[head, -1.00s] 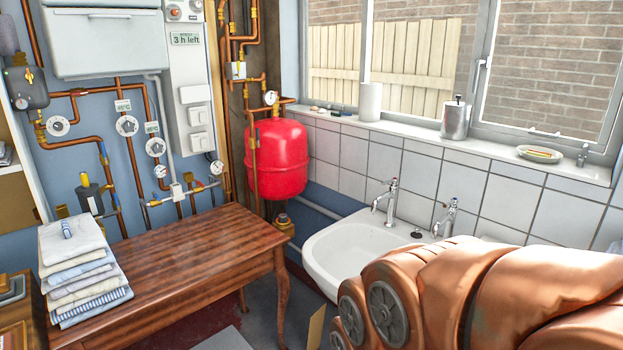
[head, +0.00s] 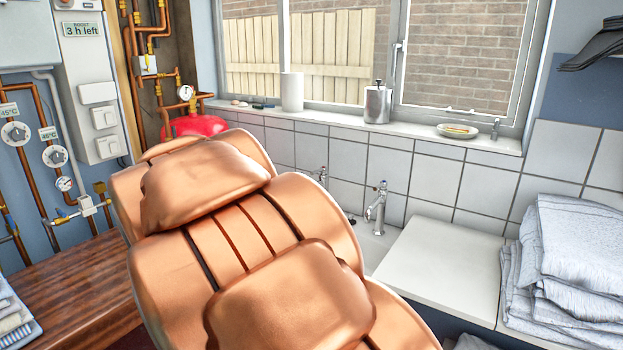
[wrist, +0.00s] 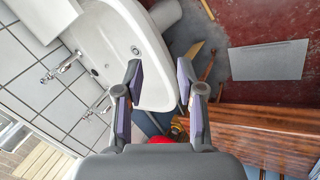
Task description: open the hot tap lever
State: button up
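Two chrome pillar taps stand at the back of a white basin (head: 374,250). The nearer tap (head: 377,206) shows in full in the head view; the farther tap (head: 322,177) is mostly hidden behind my arm. In the wrist view the taps (wrist: 63,68) and (wrist: 98,108) lie left of my gripper, by the tiled wall, with the basin (wrist: 150,62) beyond the fingers. I cannot tell from colour marks which tap is hot. My gripper (wrist: 160,88) is open and empty, apart from both taps. It is hidden in the head view.
A white counter (head: 440,262) with folded grey towels (head: 575,265) adjoins the basin on the right. A window sill above holds a paper roll (head: 292,92), a metal dispenser (head: 377,102) and a soap dish (head: 458,131). A wooden table (wrist: 260,130) and red vessel (head: 195,126) are nearby.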

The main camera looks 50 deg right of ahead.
jog(key=w+d+r+m+h+b, duration=0.1)
jog(key=w+d+r+h+b, duration=0.15)
jog(key=w+d, duration=0.45)
jog(key=w+d+r+h+b, duration=0.1)
jog(key=w+d+h, duration=0.15)
jog(key=d, duration=0.95)
jog(key=w+d+r+m+h+b, duration=0.1)
jog(key=w+d+r+h, duration=0.15)
jog(key=w+d, duration=0.45)
jog(key=n+t+h+b, duration=0.2)
jog(key=t+h+b, duration=0.2)
jog(key=h+b, duration=0.1)
send_near(314, 173)
jog(key=d, duration=0.3)
jog(key=shift+w+d+r+y, duration=0.1)
jog(key=shift+w+d+y, duration=0.2)
jog(key=shift+w, duration=0.3)
jog(key=shift+p+x, duration=1.25)
jog(key=shift+x, duration=0.95)
jog(key=shift+w+d+r+p, duration=0.2)
jog(key=shift+d+p, duration=0.25)
jog(key=shift+p, duration=0.2)
jog(key=shift+d+f+p, duration=0.2)
jog(key=shift+d+p, duration=0.7)
jog(key=shift+p, duration=0.15)
jog(key=shift+f, duration=0.1)
